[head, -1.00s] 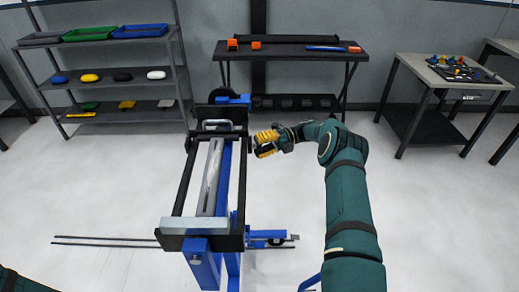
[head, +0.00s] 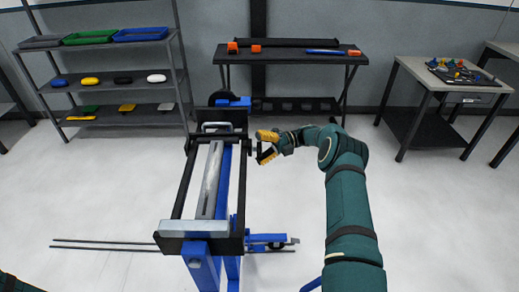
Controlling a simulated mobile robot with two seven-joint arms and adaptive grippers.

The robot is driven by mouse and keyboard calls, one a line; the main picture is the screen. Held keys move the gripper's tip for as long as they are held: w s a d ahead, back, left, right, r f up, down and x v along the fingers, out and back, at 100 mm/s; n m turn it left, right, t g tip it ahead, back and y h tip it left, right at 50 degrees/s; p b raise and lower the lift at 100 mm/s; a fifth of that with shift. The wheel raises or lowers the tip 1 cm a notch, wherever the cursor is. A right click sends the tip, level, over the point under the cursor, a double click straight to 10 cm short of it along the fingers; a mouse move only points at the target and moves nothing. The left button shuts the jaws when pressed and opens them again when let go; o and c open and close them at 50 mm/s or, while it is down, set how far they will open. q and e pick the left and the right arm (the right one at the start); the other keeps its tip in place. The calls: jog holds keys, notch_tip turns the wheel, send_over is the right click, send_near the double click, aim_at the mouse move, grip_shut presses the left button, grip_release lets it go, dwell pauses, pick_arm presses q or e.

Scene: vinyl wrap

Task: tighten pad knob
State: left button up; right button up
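The vinyl wrap machine (head: 209,180) stands in the middle, with a black frame, a grey central bar and blue supports. A black pad-like block (head: 217,118) is at its far end. My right gripper (head: 258,147) is just right of the frame's far right corner. Its yellow fingers point left and are spread, with a gap between them. A small dark part, perhaps the pad knob, shows faintly by the fingertips; I cannot tell whether they touch it. My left gripper is out of view.
A shelf rack (head: 106,76) with trays and coloured pads stands back left. A dark table (head: 290,52) with orange items stands behind the machine, and a side table (head: 448,78) with small tools is at right. Rods (head: 105,244) lie low at left. Open floor surrounds the machine.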

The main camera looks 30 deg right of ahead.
aim_at(259, 144)
jog(key=shift+r, duration=0.1)
jog(key=r, duration=0.7)
jog(key=shift+w+d+r, duration=0.4)
jog(key=r, duration=0.1)
jog(key=s+a+r, duration=0.1)
jog(key=shift+s+a+r, duration=0.1)
jog(key=shift+s+r, duration=0.05)
jog(key=shift+r, duration=0.15)
jog(key=shift+w+a, duration=0.15)
jog(key=shift+w, duration=0.1)
jog(key=shift+w+f, duration=0.2)
jog(key=shift+f, duration=0.05)
jog(key=shift+s+d, duration=0.1)
jog(key=shift+d, duration=0.25)
jog(key=shift+s, duration=0.15)
